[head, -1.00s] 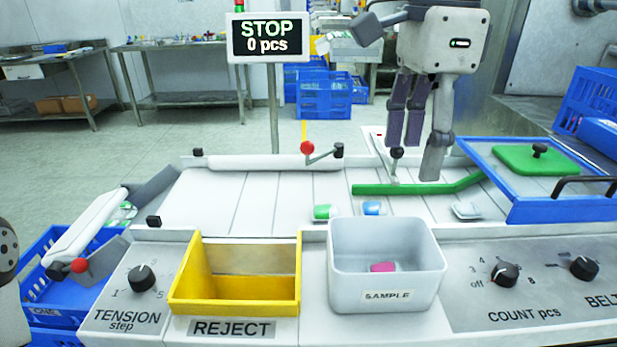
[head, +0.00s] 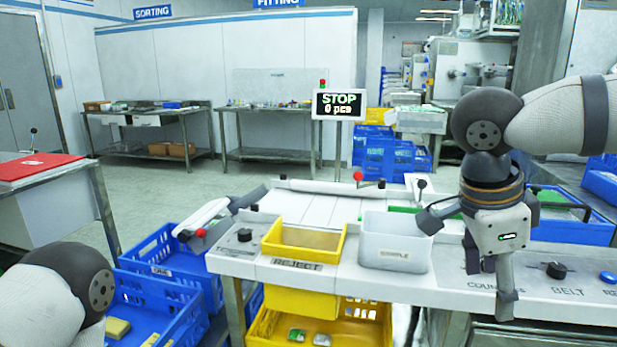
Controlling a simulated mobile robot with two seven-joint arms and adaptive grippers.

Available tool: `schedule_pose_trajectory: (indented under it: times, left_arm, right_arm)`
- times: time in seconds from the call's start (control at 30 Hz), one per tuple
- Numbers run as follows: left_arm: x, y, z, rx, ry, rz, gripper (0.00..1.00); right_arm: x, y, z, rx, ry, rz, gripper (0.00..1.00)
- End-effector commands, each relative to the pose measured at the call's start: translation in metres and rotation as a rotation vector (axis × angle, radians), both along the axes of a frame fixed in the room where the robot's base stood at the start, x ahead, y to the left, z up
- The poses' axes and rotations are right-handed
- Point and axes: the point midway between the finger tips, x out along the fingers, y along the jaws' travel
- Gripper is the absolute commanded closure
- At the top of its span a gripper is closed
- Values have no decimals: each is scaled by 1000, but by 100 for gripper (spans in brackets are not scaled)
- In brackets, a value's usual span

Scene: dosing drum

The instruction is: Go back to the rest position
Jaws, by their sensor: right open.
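My right gripper (head: 468,264) hangs over the front right of the dosing counter (head: 460,277), its fingers spread and empty. It covers part of the control panel. The yellow REJECT bin (head: 305,259) and the pale SAMPLE bin (head: 391,262) stand on the counter to the left of my right gripper. The sign (head: 339,104) reads STOP and 0 pcs.
Blue crates (head: 178,262) stand left of the counter; a yellow crate (head: 262,330) with small packets is below it. A table with a red top (head: 35,168) is at the left. Steel tables (head: 268,155) line the back wall. The floor between is clear.

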Motion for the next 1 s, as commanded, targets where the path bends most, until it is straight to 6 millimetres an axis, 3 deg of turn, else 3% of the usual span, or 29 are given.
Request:
schedule_pose_trajectory:
  times: [0.03,0.13,0.23,0.3,0.37,0.43,0.5,0.6,0.7,0.8,1.0]
  left_arm:
    - [1,0,-1,0,-1,0,60]
    - [1,0,-2,0,-2,0,60]
    - [0,0,-1,0,0,0,60]
    - [0,0,-1,0,1,0,60]
    - [0,0,-1,0,0,0,60]
    - [0,0,-1,0,0,0,60]
    - [1,0,-1,0,-1,0,60]
    - [1,0,-1,0,-1,0,60]
    - [1,0,-1,0,-1,0,60]
    - [1,0,-1,0,-1,0,60]
    - [1,0,-1,0,-1,0,60]
  right_arm:
    - [8,-10,-38,-102,-5,47,43]
    - [23,-26,-116,-297,-57,251,43]
    - [9,-19,-206,-386,-64,617,43]
    - [-26,-5,-263,-348,-22,887,43]
    - [-69,7,-302,-272,38,1090,43]
    - [-126,17,-334,-155,125,1287,43]
    - [-183,21,-352,-32,218,1438,43]
    - [-247,21,-361,117,330,1579,43]
    - [-285,20,-360,211,399,1649,43]
    - [-298,19,-359,246,423,1674,43]
    - [-298,19,-359,247,421,1675,43]
